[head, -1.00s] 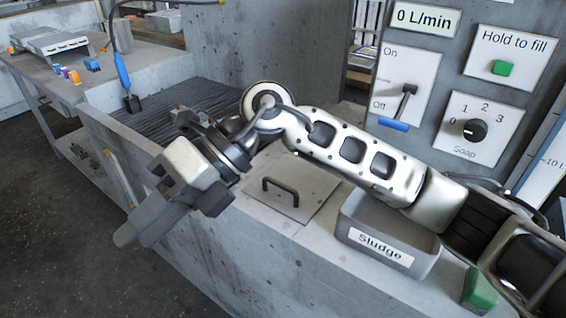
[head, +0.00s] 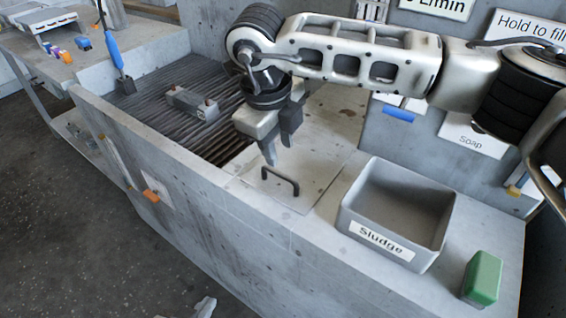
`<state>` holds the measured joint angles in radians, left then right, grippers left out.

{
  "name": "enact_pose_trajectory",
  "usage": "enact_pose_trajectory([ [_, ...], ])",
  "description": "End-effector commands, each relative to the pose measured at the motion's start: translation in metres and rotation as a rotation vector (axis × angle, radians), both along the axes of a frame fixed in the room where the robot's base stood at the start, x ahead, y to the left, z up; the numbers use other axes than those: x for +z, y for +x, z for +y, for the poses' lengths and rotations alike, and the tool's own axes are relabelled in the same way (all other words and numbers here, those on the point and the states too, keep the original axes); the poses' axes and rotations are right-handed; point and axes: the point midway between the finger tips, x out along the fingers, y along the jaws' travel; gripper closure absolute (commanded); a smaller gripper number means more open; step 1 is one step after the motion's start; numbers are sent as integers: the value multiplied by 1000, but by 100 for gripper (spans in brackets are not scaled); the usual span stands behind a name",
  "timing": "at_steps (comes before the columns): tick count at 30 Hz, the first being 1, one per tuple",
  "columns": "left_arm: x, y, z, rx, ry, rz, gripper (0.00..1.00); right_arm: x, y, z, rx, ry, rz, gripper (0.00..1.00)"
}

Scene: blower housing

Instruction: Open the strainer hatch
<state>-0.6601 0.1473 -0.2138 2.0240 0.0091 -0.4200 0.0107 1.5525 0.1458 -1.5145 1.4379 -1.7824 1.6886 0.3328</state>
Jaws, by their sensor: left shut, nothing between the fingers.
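The strainer hatch (head: 315,178) is a flat pale metal plate in the bench top, lying shut. A dark bar handle (head: 281,181) stands up near its front edge. My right gripper (head: 281,152) hangs just above and behind the handle, pointing down. Its two fingers are apart with nothing visible between them, and it appears clear of the handle. The gripper and wrist cover part of the hatch's back left. Only a pale tip of my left gripper (head: 205,306) shows at the bottom edge, low over the floor, shut and empty.
The grey Sludge bin (head: 398,212) stands right of the hatch, with a green block (head: 482,278) beyond it. A ribbed grate (head: 150,100) lies left of the hatch, bearing a grey block (head: 192,104). The control panel wall is behind my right arm.

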Motion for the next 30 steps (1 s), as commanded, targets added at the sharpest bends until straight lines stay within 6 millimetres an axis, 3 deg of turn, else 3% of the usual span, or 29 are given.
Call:
enact_pose_trajectory([
  [6,3,-2,1,6,3,11,100,-42,7,-6,-3,-1,3,67],
  [10,5,-1,2,8,2,9,100,-59,10,-7,-1,1,2,67],
  [23,3,0,3,9,6,9,100,-70,11,-8,0,1,0,67],
  [27,3,0,3,9,6,9,100,-70,11,-8,0,1,0,100],
  [30,3,0,3,9,6,8,100,-70,11,-8,0,1,0,100],
])
